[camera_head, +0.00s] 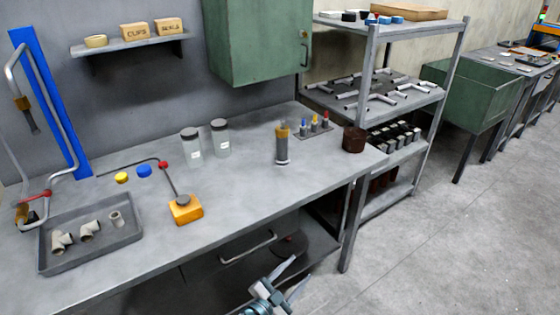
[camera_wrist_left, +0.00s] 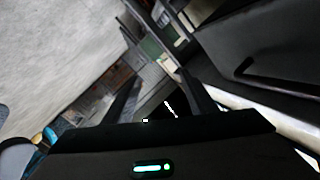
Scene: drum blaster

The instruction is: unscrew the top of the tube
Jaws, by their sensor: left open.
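The tube (camera_head: 282,148) stands upright on the grey workbench near its right part, with a yellow-brown top (camera_head: 283,129) on it. My left gripper (camera_head: 301,267) is at the bottom of the head view, in front of the bench edge and well apart from the tube. Its two fingers are spread and nothing shows between them. The fingers also show spread in the left wrist view (camera_wrist_left: 162,92), which does not show the tube. My right gripper is in neither view.
On the workbench (camera_head: 240,210) are two clear jars (camera_head: 191,143), small coloured-top tools (camera_head: 314,124), a brown pot (camera_head: 354,139), an orange block (camera_head: 186,209) and a tray (camera_head: 110,248) of fittings. A shelf rack (camera_head: 368,70) stands right. The bench front near the tube is clear.

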